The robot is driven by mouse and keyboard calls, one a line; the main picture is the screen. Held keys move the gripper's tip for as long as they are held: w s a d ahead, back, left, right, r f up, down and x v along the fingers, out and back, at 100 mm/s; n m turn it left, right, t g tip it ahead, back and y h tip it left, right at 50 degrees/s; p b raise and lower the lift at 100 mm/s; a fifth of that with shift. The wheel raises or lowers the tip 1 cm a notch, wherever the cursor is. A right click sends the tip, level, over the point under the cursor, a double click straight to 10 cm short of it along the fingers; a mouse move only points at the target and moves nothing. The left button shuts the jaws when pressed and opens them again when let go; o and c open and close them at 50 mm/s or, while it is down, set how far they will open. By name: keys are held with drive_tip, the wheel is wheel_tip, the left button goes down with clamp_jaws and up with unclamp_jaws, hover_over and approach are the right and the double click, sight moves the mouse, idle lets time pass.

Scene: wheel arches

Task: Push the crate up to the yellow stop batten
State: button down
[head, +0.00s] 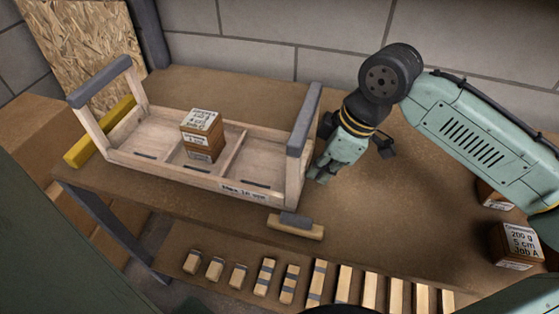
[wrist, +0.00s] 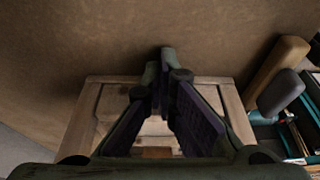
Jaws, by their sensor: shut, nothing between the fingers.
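The crate (head: 190,177) is a pale wooden tray with dividers and a tall grey-topped frame at each end. It stands on the brown bench, with a block (head: 203,137) in its middle compartment. The yellow stop batten (head: 83,152) lies just beyond the crate's left end; I cannot tell whether they touch. My gripper (head: 319,178) is shut and empty, pointing down close beside the crate's right end frame; contact is unclear. In the wrist view the shut fingers (wrist: 166,85) partly hide pale crate wood (wrist: 232,103).
Several small wooden pieces (head: 290,285) stand in a row below. Two labelled blocks (head: 515,247) (head: 492,195) stand at the right. The bench behind the crate is clear.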

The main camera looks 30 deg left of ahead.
sight(304, 162)
drive_tip(key=shift+s+a, duration=0.3)
drive_tip(key=shift+a, duration=0.65)
drive_tip(key=shift+s+a, duration=0.3)
drive_tip(key=shift+a, duration=0.6)
drive_tip(key=shift+w+d+r+p, duration=0.25)
drive_tip(key=shift+d+r+p, duration=0.25)
drive_tip(key=shift+d+p, duration=0.25)
drive_tip(key=shift+w+d+r+p, duration=0.3)
drive_tip(key=shift+d+r+p, duration=0.25)
drive_tip(key=shift+d, duration=0.25)
drive_tip(key=shift+w+d+r+p, duration=0.25)
drive_tip(key=shift+d+r+p, duration=0.3)
drive_tip(key=shift+d, duration=0.25)
drive_tip(key=shift+d+f, duration=0.1)
